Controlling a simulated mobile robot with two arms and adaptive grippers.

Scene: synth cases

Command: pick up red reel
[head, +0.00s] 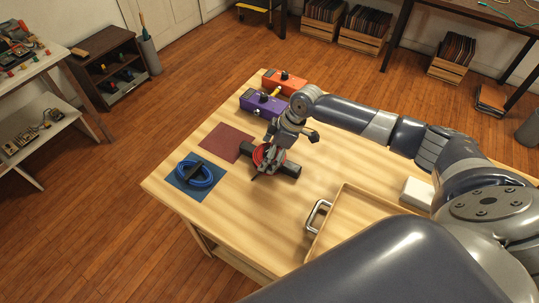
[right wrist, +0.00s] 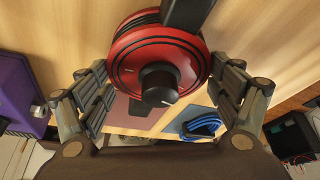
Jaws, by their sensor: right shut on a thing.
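The red reel (head: 258,156) is at the middle of the wooden table, partly hidden by my right gripper (head: 268,160). In the right wrist view the red reel (right wrist: 150,55) is between the two finger pads, with its black hub facing the camera and a dark bar showing behind it. My right gripper (right wrist: 163,90) is shut on the reel. I cannot tell whether the reel rests on the table or is slightly above it. My left gripper is not in view.
A bare dark red mat (head: 226,142) lies beside the reel. A blue coil (head: 208,175) lies on a blue mat (head: 178,184) near the table's left corner. Purple (head: 251,105) and orange (head: 294,84) boxes stand behind. A wooden tray (head: 346,190) and white block (head: 416,193) are right.

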